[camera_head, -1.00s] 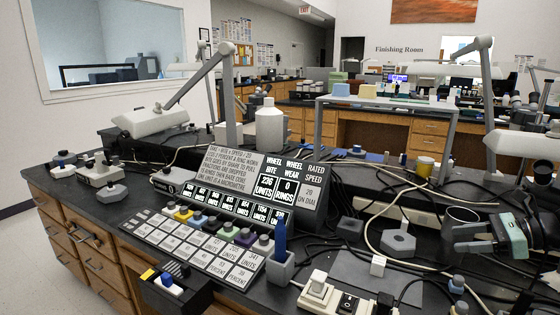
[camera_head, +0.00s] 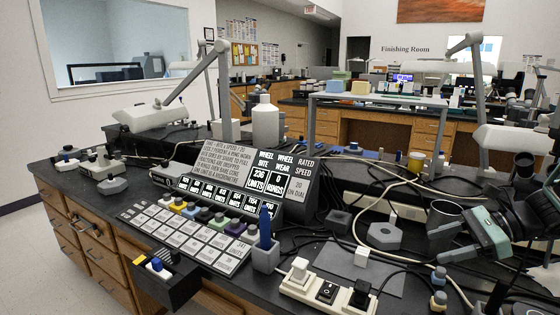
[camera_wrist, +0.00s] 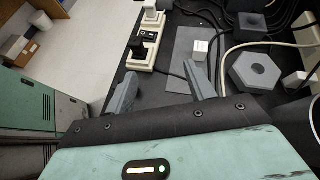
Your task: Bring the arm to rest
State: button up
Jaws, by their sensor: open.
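My gripper (camera_head: 440,240), with a pale green body and grey fingers, is at the right of the head view, above the dark bench (camera_head: 328,234). Its fingers point left and down, near the dark grey cup and the grey hexagonal block (camera_head: 385,235). In the wrist view my gripper (camera_wrist: 162,88) has its two fingers spread well apart with nothing held between them. A small white cube (camera_wrist: 200,50) on a grey mat (camera_wrist: 184,50) lies beyond the right finger.
A white power strip (camera_head: 325,292) lies near the front edge. A sloped panel (camera_head: 240,170) with keys stands mid-bench. Open floor (camera_head: 40,260) shows at left.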

jog(key=s+a+f+n+g+h+b, duration=0.1)
jog(key=s+a+n+g+h+b, duration=0.15)
jog(key=s+a+n, duration=0.5)
jog(key=s+a+f+n+g+h+b, duration=0.15)
jog(key=a+n+g, duration=0.25)
jog(key=a, duration=0.6)
jog(key=s+a+f+n+t+h+b, duration=0.1)
jog(key=s+a+f+n+h+b, duration=0.1)
jog(key=s+a+n+h, duration=0.4)
jog(key=s+a+f+n+t+h+b, duration=0.1)
jog(key=s+f+n+b, duration=0.15)
jog(key=s+n, duration=0.7)
notch_tip(320, 180, up, 16)
jog(key=n+p, duration=0.1)
jog(key=p, duration=1.3)
jog(key=shift+w+a+f+p, duration=0.15)
jog(key=shift+w+a+p, duration=0.1)
jog(key=shift+p, duration=0.1)
jog(key=shift+t, duration=0.25)
